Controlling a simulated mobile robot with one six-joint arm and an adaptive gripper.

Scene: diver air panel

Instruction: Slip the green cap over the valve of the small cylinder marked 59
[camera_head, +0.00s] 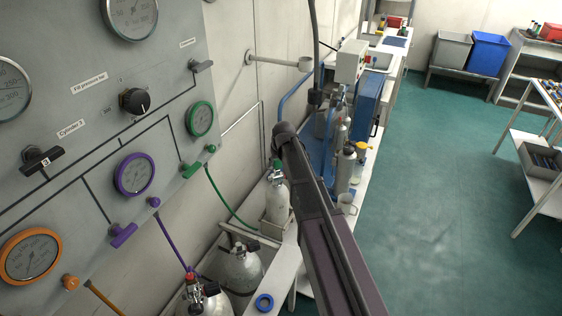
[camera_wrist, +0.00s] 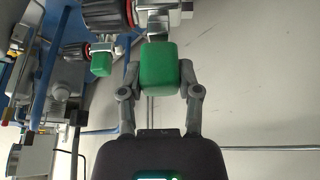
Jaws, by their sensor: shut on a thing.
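In the wrist view my gripper (camera_wrist: 160,82) is shut on the green cap (camera_wrist: 160,66), a rounded block held between its two fingers. Just beyond the cap is a grey metal valve (camera_wrist: 158,29) with a dark knob; cap and valve look in line, but I cannot tell whether they touch. In the head view a small pale cylinder (camera_head: 278,203) stands upright by the wall, with green at its top (camera_head: 277,165). No number 59 is readable, so I cannot tell which cylinder is marked so. My arm hides my gripper in the head view.
A second green piece (camera_wrist: 101,65) sits on a neighbouring valve at left in the wrist view. The gauge panel (camera_head: 75,95) fills the head view's left. Larger cylinders (camera_head: 238,267) stand below it. Green floor (camera_head: 430,190) is clear at right.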

